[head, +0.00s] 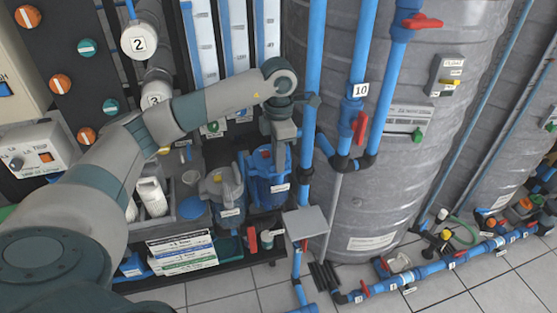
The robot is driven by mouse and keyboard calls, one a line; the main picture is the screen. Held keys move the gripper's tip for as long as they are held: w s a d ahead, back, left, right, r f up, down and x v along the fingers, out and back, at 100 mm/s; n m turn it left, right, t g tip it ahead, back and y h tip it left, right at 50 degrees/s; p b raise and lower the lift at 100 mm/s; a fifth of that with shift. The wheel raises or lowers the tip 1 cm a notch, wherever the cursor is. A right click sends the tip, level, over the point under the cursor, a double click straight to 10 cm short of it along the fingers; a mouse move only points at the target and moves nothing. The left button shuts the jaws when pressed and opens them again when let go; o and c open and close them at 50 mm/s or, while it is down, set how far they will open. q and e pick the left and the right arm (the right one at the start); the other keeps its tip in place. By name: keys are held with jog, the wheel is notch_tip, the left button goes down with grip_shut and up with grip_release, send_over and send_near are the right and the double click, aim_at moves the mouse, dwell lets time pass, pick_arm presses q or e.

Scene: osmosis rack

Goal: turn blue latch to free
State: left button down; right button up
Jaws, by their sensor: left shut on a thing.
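My left arm reaches in from the left, and its gripper (281,150) points down at the top of a blue canister (271,187) in front of the rack. The gripper is shut on a small part at the canister's top, which looks like the blue latch. The fingers mostly hide this part, so its exact angle cannot be told. A grey canister (222,195) with a similar top stands just left of the blue one. My right gripper is not in view.
Vertical blue pipes (313,70) run close to the right of my gripper, one with a red valve handle (360,128). A large grey tank (400,180) stands behind them. Blue piping (435,268) crosses the tiled floor.

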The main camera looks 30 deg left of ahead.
pick_arm(q)
jog(key=c, duration=1.8)
grip_release()
jog(key=shift+r, duration=0.15)
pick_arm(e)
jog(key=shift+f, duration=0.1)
